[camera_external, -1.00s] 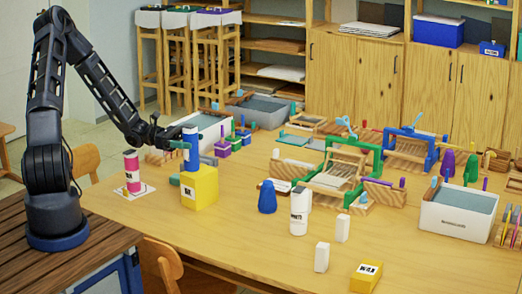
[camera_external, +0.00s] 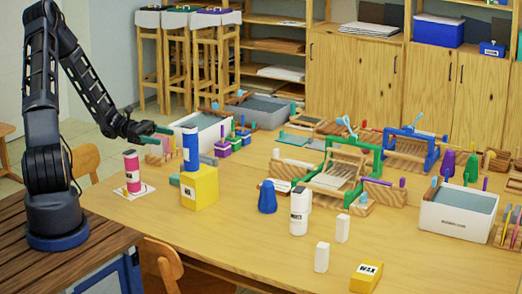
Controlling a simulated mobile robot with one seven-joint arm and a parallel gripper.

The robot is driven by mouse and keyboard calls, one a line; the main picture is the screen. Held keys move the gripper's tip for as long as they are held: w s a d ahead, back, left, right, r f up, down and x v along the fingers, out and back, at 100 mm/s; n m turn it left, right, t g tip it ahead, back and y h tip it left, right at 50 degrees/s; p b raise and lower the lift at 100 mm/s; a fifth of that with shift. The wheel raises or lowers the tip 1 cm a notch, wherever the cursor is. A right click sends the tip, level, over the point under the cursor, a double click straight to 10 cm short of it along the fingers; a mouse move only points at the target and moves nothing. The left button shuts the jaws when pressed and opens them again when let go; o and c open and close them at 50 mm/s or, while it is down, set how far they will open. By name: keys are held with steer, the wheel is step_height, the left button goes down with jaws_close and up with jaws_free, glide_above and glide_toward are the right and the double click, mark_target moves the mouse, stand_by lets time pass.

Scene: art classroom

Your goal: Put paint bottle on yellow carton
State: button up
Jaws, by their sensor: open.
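A blue paint bottle (camera_external: 190,148) with a white label stands upright on top of the yellow carton (camera_external: 201,190). The carton sits near the left end of the wooden table and has a white label on its front. My gripper (camera_external: 158,130) is open and empty, above and to the left of the bottle, apart from it. Another bottle, pink-red with a white label (camera_external: 132,172), stands on a white sheet left of the carton.
A white tub (camera_external: 203,130) and small purple and green pots (camera_external: 223,148) stand behind the carton.

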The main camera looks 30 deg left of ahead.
steer(key=s+d+r+m+g+y, duration=0.55)
steer(key=s+r+m+y, duration=0.5)
steer(key=s, duration=0.25)
steer(key=s+a+r+m+t+y, duration=0.2)
steer(key=s+r+m+t+y, duration=0.4)
steer(key=s+r, duration=0.9)
steer(key=shift+s+a+m+t+y, duration=0.15)
steer(key=shift+s+m+t+y, duration=0.35)
steer(key=shift+m, duration=0.85)
steer(key=shift+o, duration=0.4)
stand_by(0.8)
